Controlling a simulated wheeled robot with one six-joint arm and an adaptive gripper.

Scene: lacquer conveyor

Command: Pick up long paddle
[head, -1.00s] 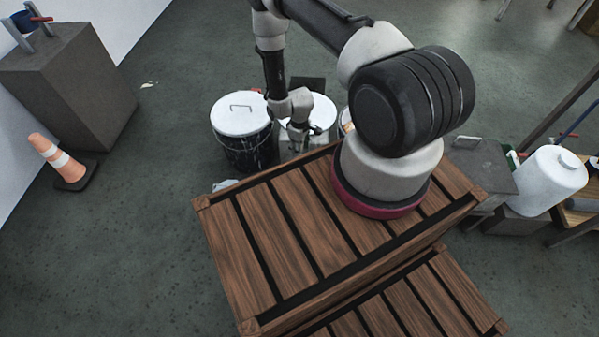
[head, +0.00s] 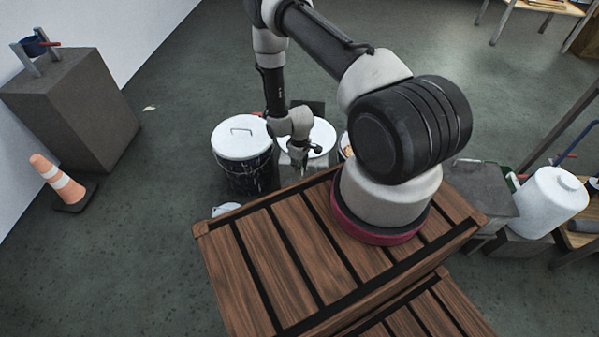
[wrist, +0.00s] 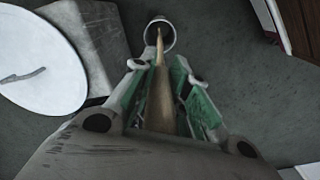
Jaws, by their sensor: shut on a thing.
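The long paddle shows in the wrist view as a narrow, light brown wooden shaft (wrist: 160,98) running away from my gripper. My gripper (wrist: 166,74) has its green-lined fingers on both sides of this shaft and is shut on it. The shaft's far tip appears in front of a small white-rimmed round thing (wrist: 153,42); I cannot tell whether they touch. The paddle's near end is hidden by the gripper body. In the head view my gripper (head: 301,158) hangs beyond the slatted wooden crate, near white-lidded buckets, and the paddle cannot be made out.
A dark bucket with a white lid (head: 240,138) stands left of my gripper, and another white lid (head: 322,133) is just behind it. The slatted wooden crate (head: 262,262) is in front.

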